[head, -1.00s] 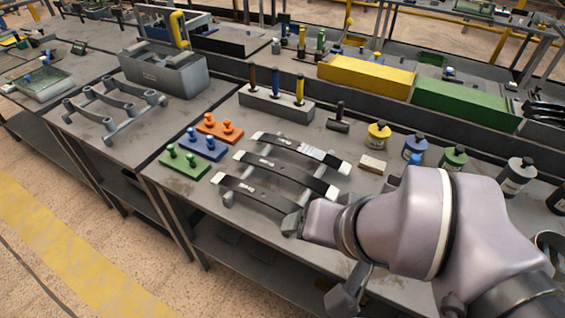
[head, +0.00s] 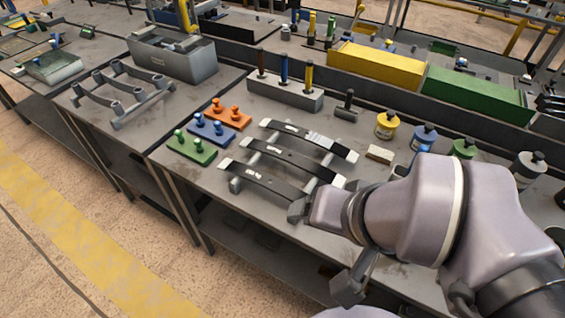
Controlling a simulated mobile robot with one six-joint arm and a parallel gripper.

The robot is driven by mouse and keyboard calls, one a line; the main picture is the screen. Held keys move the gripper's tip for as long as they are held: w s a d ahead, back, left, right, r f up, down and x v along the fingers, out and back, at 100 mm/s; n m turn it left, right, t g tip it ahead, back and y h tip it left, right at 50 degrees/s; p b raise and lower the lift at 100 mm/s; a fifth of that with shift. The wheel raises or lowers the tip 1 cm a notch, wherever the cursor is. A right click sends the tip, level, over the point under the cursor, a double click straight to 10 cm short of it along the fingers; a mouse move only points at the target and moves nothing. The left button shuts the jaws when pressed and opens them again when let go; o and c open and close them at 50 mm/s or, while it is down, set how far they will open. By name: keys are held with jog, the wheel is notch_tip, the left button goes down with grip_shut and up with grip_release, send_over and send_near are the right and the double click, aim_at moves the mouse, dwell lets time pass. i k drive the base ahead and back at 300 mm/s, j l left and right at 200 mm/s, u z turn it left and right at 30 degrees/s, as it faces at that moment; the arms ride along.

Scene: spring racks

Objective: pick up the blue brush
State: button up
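The blue brush (head: 284,70) stands upright in a grey block holder (head: 258,93), between a brown-handled brush (head: 262,64) and a yellow-handled brush (head: 309,76). Its lower end is hidden in the block. My gripper (head: 298,209) is at the end of my arm, low over the front edge of the bench, nearer the camera than the brush and well apart from it. Dark grey end parts show, but the arm hides much of it and its opening is unclear. I see nothing held in it.
Curved dark spring strips on a rack (head: 285,163) lie between my gripper and the holder. Green, blue and orange pegged blocks (head: 211,130) sit to their left. A dark hammer-like tool (head: 347,106) stands right of the holder. Bottles, including a yellow one (head: 387,124), line the right.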

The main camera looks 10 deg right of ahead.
aim_at(284, 82)
jog(key=i+j+z, duration=0.1)
jog(key=i+j, duration=0.15)
jog(key=i+j+z, duration=0.1)
jog(key=j, duration=0.35)
jog(key=i+j+z, duration=0.1)
jog(key=i+j, duration=0.25)
jog(key=i+j+z, duration=0.1)
jog(key=j, duration=0.3)
jog(key=i+j+z, duration=0.1)
jog(key=i+j, duration=0.2)
jog(key=j, duration=0.15)
